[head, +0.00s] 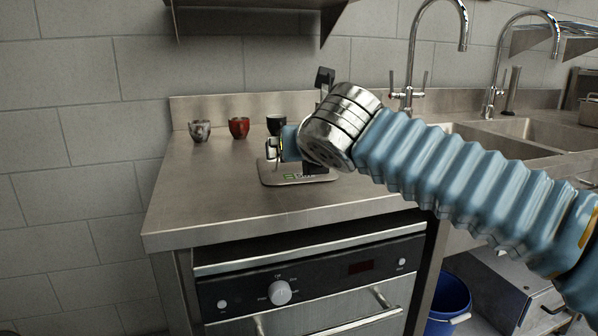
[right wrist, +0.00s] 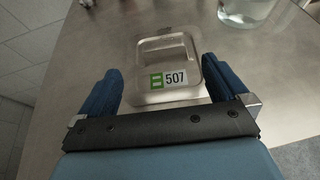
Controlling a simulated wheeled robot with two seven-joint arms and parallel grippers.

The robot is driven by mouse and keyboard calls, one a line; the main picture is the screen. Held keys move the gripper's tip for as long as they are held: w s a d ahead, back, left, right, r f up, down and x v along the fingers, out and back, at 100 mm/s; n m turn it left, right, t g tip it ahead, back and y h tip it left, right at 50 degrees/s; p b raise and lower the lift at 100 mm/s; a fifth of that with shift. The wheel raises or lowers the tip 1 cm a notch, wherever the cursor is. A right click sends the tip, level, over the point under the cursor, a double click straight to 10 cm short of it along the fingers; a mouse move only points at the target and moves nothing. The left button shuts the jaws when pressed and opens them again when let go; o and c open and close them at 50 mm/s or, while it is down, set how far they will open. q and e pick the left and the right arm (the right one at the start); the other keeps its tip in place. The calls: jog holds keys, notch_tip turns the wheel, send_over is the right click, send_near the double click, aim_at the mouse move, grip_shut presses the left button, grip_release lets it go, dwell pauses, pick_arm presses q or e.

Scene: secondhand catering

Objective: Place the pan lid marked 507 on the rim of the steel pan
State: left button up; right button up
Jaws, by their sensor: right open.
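The pan lid marked 507 (right wrist: 153,84) is a flat steel rectangle with rounded corners and a raised bar-like handle. Its green and white label shows in the right wrist view. In the head view the lid (head: 280,180) lies on the steel counter, partly hidden by my right arm. My right gripper (right wrist: 165,78) is open, its two blue fingers at either side of the lid's near part. In the head view my right gripper (head: 284,145) is over the lid, partly hidden by the wrist. I cannot pick out the steel pan with certainty. My left gripper is not in view.
Small cups, one grey (head: 200,131), one red (head: 239,128) and one black (head: 276,124), stand behind the lid. An oven (head: 310,285) sits under the counter (head: 190,205). Sinks with tall taps (head: 408,95) and a metal vessel (head: 590,112) are to the right.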

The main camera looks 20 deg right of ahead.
jog(key=x, duration=0.9)
jog(key=shift+w+d+f, duration=0.15)
jog(key=shift+w+d, duration=0.1)
jog(key=c, duration=1)
jog(key=shift+c, duration=0.4)
